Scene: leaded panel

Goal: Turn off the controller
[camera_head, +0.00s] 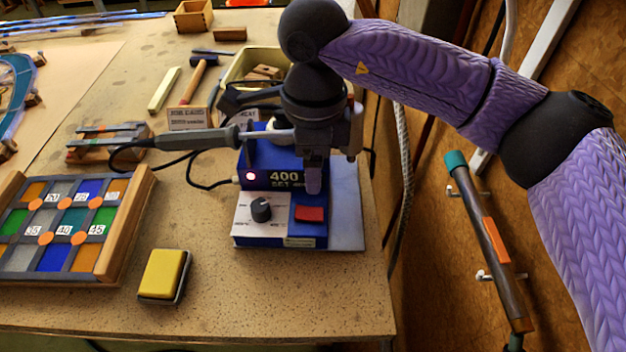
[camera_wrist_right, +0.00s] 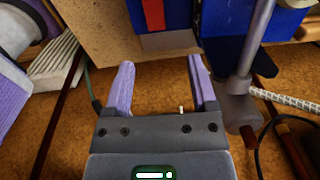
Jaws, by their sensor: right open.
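The controller (camera_head: 290,228) is a blue box near the table's right front edge, with a display reading 400. Its small light is lit, and its sloped front has a black knob and a red rocker switch (camera_head: 309,214). My right gripper (camera_head: 313,185) points down in front of the display, just above and behind the switch, partly hiding the digits. In the right wrist view my right gripper (camera_wrist_right: 161,85) has its fingers apart with nothing between them. The red switch (camera_wrist_right: 153,14) shows there at the top, beyond the fingertips. My left gripper is out of view.
A soldering iron (camera_head: 192,139) rests in a holder left of my gripper, its cable looping on the table. A yellow sponge (camera_head: 164,273) and a framed glass panel (camera_head: 143,205) lie to the left. The table front between sponge and controller is clear.

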